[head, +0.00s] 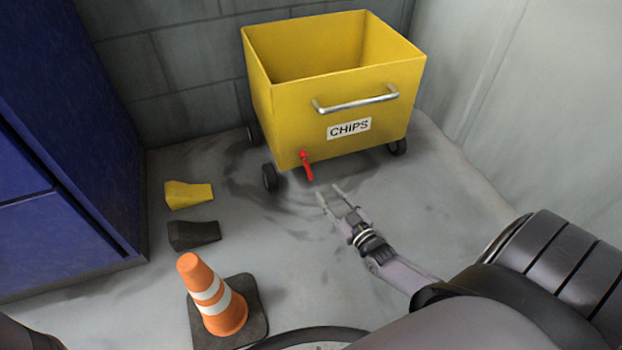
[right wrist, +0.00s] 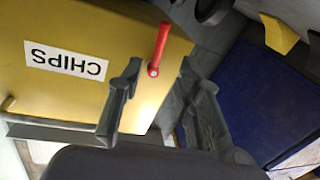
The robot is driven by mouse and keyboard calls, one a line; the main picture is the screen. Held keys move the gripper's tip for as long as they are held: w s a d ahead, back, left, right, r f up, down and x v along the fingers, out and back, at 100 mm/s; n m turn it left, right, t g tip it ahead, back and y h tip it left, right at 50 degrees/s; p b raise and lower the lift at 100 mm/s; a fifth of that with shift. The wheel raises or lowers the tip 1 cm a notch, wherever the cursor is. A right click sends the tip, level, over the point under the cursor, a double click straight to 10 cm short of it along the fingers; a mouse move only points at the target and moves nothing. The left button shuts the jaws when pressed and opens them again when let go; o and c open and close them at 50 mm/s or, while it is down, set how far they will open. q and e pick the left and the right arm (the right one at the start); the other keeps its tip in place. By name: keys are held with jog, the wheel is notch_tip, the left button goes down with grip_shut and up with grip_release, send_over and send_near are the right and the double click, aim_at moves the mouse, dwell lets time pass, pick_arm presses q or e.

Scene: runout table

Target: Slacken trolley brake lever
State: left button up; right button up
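The yellow trolley (head: 290,115) marked CHIPS stands on wheels near the back wall. Its red brake lever (head: 306,165) is at the lower front edge, left of the label, and hangs slanting downward. My right gripper (head: 334,196) is open and empty, a little right of and below the lever, apart from it. In the right wrist view the lever (right wrist: 162,45) shows beyond and between the open fingers (right wrist: 162,82), with the trolley's yellow front (right wrist: 60,100) on the left. My left gripper does not show in either view.
A yellow wedge (head: 188,195) and a dark wedge (head: 193,235) lie on the floor at left. An orange striped cone (head: 212,300) stands at the front. A blue cabinet (head: 60,170) is at the far left. The floor right of the trolley is clear.

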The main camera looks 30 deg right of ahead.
aim_at(310, 172)
jog(key=w+b, duration=0.2)
jog(key=w, duration=0.2)
jog(key=w+b, duration=0.2)
jog(key=w, duration=0.3)
jog(key=shift+w+d+f+b, duration=0.15)
jog(key=shift+w+d+b, duration=0.1)
jog(key=shift+b, duration=0.1)
jog(key=shift+w, duration=0.4)
grip_shut()
